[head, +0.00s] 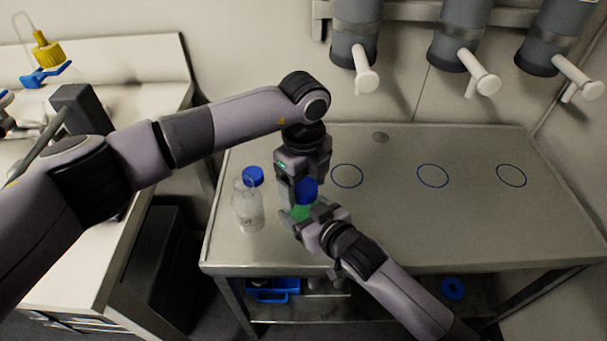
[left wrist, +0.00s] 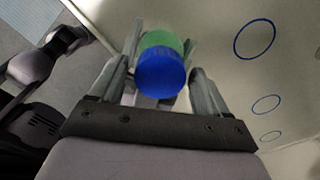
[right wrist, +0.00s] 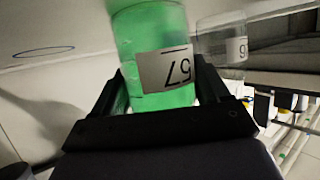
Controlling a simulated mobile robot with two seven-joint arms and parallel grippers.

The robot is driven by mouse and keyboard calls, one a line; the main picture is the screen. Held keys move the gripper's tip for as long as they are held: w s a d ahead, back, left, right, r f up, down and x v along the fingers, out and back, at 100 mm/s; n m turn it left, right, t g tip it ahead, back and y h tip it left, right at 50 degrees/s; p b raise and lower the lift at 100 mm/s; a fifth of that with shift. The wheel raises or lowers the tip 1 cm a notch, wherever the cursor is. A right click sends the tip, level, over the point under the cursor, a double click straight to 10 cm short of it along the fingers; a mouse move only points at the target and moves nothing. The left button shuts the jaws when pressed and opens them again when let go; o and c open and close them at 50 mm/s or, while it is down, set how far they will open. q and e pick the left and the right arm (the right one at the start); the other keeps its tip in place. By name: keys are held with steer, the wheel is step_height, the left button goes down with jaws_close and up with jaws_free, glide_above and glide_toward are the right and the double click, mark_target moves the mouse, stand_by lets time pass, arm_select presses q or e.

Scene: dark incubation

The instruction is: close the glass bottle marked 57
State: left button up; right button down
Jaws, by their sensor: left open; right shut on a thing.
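The glass bottle marked 57 (right wrist: 160,50) holds green liquid; its label reads upside down in the right wrist view. In the head view its green body (head: 302,210) stands over the metal table, partly hidden by my grippers. My right gripper (head: 302,222) is shut on the bottle's body from the front right. A blue cap (left wrist: 161,72) sits at the bottle's top and also shows in the head view (head: 306,188). I cannot tell whether it is screwed tight. My left gripper (left wrist: 160,85) points down from above, open, with its fingers on either side of the cap, apart from it.
A clear bottle (head: 248,208) with a blue cap (head: 253,176) stands just left of the grippers. Blue circles (head: 433,176) mark the clear right part of the table (head: 470,225). Grey dispensers (head: 355,35) with white handles hang on the wall behind.

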arm_select(q)
steer(key=c, duration=1.1)
steer(key=m, duration=0.9)
steer(key=shift+m, duration=0.4)
steer(key=o, duration=1.2)
steer(key=shift+r, duration=2.25)
